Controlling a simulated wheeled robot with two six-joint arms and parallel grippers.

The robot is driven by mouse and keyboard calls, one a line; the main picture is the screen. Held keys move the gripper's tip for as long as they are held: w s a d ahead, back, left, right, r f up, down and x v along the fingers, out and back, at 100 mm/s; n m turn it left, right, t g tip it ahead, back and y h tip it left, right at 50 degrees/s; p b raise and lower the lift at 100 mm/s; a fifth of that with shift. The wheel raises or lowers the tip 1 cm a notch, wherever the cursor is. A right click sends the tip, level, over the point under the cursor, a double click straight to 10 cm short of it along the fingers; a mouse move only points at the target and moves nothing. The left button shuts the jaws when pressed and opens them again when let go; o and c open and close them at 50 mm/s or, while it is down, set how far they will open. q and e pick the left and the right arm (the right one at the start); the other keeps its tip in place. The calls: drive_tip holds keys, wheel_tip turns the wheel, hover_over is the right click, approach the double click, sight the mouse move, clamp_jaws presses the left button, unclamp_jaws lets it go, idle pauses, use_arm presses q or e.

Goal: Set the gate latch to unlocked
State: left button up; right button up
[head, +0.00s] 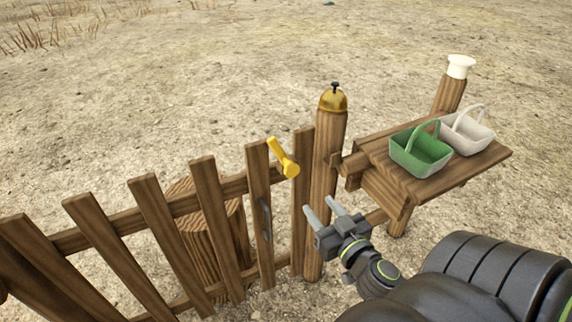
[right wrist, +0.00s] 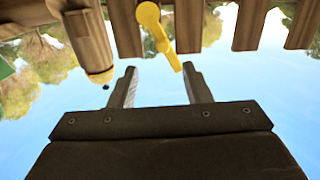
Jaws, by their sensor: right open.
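The yellow gate latch (head: 284,158) is a lever near the top of the wooden gate (head: 206,182), close to the post (head: 328,165). It is tilted, running from upper left to lower right in the head view. In the right wrist view, which looks upside down, the latch (right wrist: 156,27) shows above and between the fingertips. My right gripper (head: 322,208) is open and empty, below and to the right of the latch and apart from it. Its two fingers also show in the right wrist view (right wrist: 158,82). My left gripper is not in view.
A brass bell (head: 333,99) tops the post. A wooden shelf (head: 487,160) to the right holds a green basket (head: 420,152) and a white basket (head: 467,130). A dark handle (head: 266,220) is on the gate. A stump (head: 232,240) stands behind it.

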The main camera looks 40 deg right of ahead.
drive_tip(key=r, duration=0.1)
drive_tip(key=p, duration=0.2)
approach(290, 167)
drive_tip(key=shift+t, duration=0.3)
drive_tip(key=x, duration=0.3)
drive_tip(key=p+x, duration=0.1)
drive_tip(key=x, duration=0.3)
drive_tip(key=p+x, duration=0.1)
drive_tip(key=x, duration=0.2)
drive_tip(key=shift+w+d+f, duration=0.2)
drive_tip(key=shift+w+f, duration=0.1)
drive_tip(key=shift+w, duration=0.1)
drive_tip(key=shift+p+x, duration=0.35)
drive_tip(key=shift+x, duration=0.45)
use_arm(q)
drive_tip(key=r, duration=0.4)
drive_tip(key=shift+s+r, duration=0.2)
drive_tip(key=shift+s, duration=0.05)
